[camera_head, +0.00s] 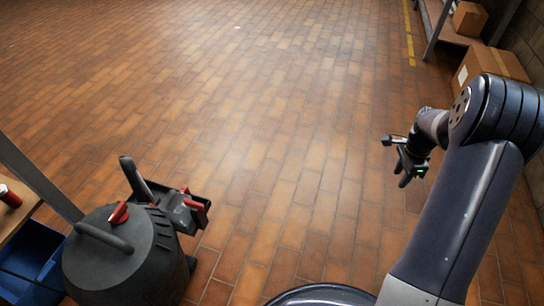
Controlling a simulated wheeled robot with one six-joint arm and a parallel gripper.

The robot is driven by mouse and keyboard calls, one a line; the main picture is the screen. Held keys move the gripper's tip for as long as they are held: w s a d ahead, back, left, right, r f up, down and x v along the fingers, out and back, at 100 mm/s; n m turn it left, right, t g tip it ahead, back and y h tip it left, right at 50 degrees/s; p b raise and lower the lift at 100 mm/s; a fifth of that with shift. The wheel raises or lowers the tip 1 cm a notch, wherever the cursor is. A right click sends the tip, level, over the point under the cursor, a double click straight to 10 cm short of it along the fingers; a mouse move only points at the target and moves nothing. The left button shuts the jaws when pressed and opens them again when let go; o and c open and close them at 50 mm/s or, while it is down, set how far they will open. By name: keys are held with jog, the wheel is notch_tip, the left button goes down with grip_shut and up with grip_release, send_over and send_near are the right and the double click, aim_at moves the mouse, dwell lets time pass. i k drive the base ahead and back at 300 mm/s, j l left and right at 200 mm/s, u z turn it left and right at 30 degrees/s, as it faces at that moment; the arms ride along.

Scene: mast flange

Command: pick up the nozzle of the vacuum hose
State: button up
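A dark grey vacuum cleaner (97,258) with a red switch and a curved handle on its lid stands on the floor at the lower left. A short dark tube (135,180) leans up at its far side, beside a dark bracket with red parts (182,210). The tube may be the hose's nozzle end; I cannot tell for sure. No length of hose shows clearly. My gripper (404,180) hangs at the right, well apart from the vacuum, with its dark fingers pointing down. It is small and seen at an angle, so its opening is unclear.
A workbench (14,218) with a red can (9,196) and a blue bin (30,262) below it stands at the left edge. Cardboard boxes (492,66) and a rack stand at the upper right. The tiled floor between vacuum and arm is clear.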

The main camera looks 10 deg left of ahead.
aim_at(154, 199)
jog(key=i+u, duration=0.15)
jog(key=u, duration=0.3)
jog(key=i+u, duration=0.2)
jog(key=u, duration=0.3)
jog(key=i+l+u, duration=0.1)
jog(key=u, duration=0.35)
jog(key=i+l+u, duration=0.15)
jog(key=u, duration=0.3)
jog(key=i+l+u, duration=0.15)
jog(key=u, duration=0.3)
jog(key=i+l+u, duration=0.25)
jog(key=u, duration=0.2)
jog(key=i+l+u, duration=0.3)
jog(key=u, duration=0.15)
